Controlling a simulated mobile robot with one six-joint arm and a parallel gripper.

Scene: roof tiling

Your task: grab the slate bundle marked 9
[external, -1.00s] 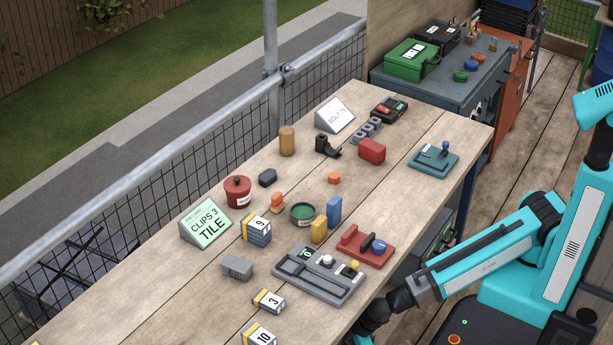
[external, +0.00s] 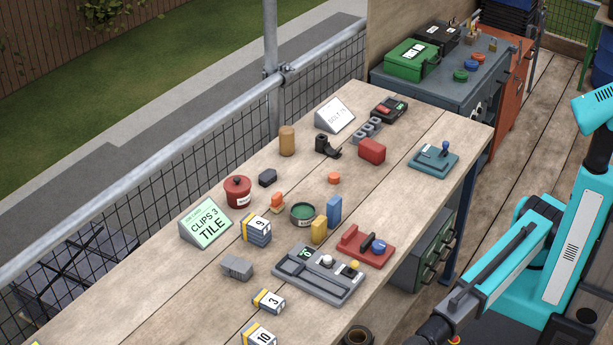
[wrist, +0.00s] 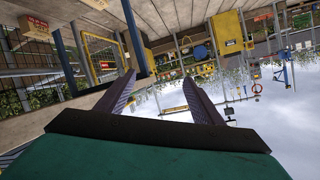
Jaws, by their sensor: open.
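The slate bundle marked 9 (external: 258,237) lies on the wooden bench in the external view. It is a blue-grey stack with a white label and a yellow band, right of the green CLIPS 3 TILE sign (external: 207,222). Bundles marked 3 (external: 269,301) and 10 (external: 259,335) lie nearer the bottom edge. In the wrist view my gripper (wrist: 160,80) has its two fingers spread apart with nothing between them. That view shows frames, yard items and sky, not the bundle. In the external view my arm runs out at the bottom right, and my gripper is not visible there.
Around the bundle stand a red pot (external: 238,192), a green round tin (external: 302,213), yellow and blue blocks (external: 319,229), a grey block (external: 237,268) and a grey tray (external: 318,275). Railing and mesh line the bench's far side. Bare wood shows left of bundle 3.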

